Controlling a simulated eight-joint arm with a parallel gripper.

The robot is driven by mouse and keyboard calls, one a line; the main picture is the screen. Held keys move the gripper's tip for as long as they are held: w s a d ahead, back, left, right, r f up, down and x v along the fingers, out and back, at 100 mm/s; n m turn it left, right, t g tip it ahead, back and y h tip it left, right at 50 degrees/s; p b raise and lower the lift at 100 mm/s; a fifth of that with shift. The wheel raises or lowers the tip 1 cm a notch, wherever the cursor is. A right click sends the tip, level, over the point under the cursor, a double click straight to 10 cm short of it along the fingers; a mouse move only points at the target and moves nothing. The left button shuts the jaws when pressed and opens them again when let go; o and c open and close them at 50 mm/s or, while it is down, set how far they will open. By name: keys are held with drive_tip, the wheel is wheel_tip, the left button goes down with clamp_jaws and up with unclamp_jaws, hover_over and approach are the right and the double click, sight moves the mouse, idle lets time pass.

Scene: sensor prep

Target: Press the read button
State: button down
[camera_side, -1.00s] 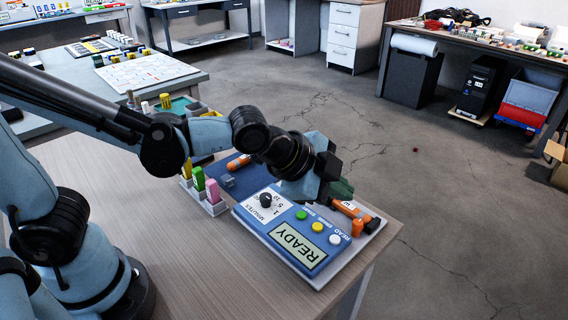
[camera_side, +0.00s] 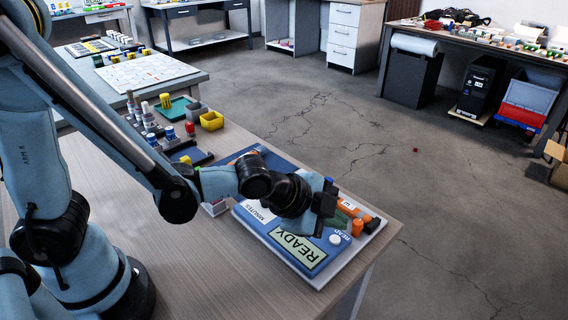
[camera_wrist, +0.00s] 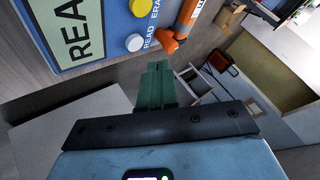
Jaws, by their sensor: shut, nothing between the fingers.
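The blue reader (camera_side: 262,231) lies on the wooden table, its screen showing READY. Its white read button (camera_side: 335,239) is near the right edge, just below my gripper in the side view. The same white button shows in the wrist view (camera_wrist: 134,42), with READ printed beside it and a yellow button (camera_wrist: 139,7) above it. My gripper (camera_side: 347,207) has green fingers, shut and empty, over the reader's right side. In the wrist view the gripper (camera_wrist: 158,66) has its fingertips below and right of the read button, apart from it in the picture. Height above the reader is hard to tell.
An orange sensor (camera_side: 358,228) lies beside the read button, close to my fingers.

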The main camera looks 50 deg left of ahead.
sight(347, 238)
drive_tip(key=shift+f, duration=0.65)
drive_tip(key=shift+f, duration=0.2)
idle(1.6)
drive_tip(key=shift+f, duration=0.25)
drive_tip(key=shift+f, duration=0.4)
idle(0.6)
drive_tip(key=shift+r, duration=0.85)
drive_tip(key=shift+r, duration=0.1)
drive_tip(key=shift+r, duration=2.4)
